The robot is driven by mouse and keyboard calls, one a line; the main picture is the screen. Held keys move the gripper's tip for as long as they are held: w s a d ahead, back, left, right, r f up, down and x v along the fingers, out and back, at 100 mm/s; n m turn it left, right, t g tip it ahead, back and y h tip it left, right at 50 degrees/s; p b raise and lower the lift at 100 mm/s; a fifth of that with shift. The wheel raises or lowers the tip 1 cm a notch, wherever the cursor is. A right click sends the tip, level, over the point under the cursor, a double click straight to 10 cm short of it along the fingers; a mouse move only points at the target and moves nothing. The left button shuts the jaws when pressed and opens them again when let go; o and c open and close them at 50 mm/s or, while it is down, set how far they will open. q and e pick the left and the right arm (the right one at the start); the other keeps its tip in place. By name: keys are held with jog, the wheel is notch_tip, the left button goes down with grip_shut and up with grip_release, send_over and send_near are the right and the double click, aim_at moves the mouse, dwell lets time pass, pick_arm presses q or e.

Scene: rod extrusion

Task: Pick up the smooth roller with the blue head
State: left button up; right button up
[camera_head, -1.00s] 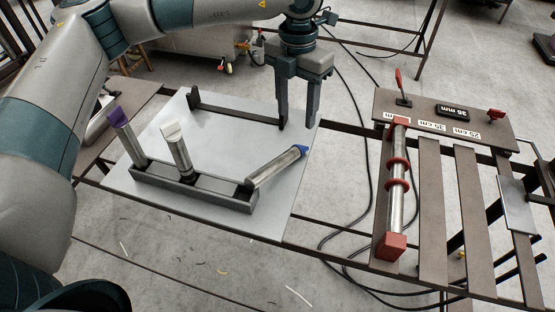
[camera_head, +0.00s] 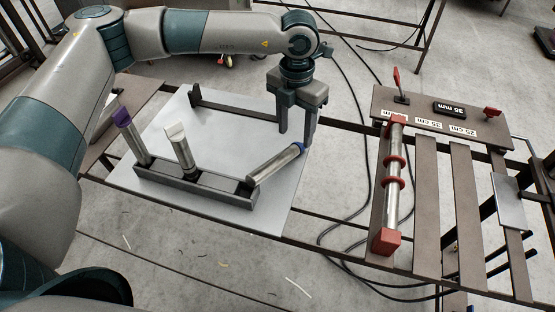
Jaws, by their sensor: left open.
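The smooth roller with the blue head (camera_head: 274,166) leans to the right out of the grey holder (camera_head: 200,190). Its blue head is at the upper right end, partly covered by a finger. My left gripper (camera_head: 294,138) is open and points down at the blue head, with its fingers around or just beside it; I cannot tell whether they touch it. A roller with a purple head (camera_head: 133,138) and one with a white head (camera_head: 181,150) stand tilted in the same holder. My right gripper does not show.
The holder sits on a light grey board (camera_head: 225,135) with a dark upright bracket (camera_head: 196,95) at its back. To the right, a metal rod with red rings (camera_head: 393,190) lies on a slatted rack. Black cables run across the floor between them.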

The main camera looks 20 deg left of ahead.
aim_at(295, 145)
pick_arm(q)
jog(key=shift+s+f+p, duration=0.1)
jog(key=shift+f+p, duration=0.5)
jog(key=shift+p, duration=0.05)
notch_tip(295, 145, down, 2)
jog(key=shift+f+p, duration=0.1)
jog(key=shift+p, duration=0.5)
jog(key=shift+f, duration=0.65)
jog(key=shift+d, duration=0.1)
grip_shut()
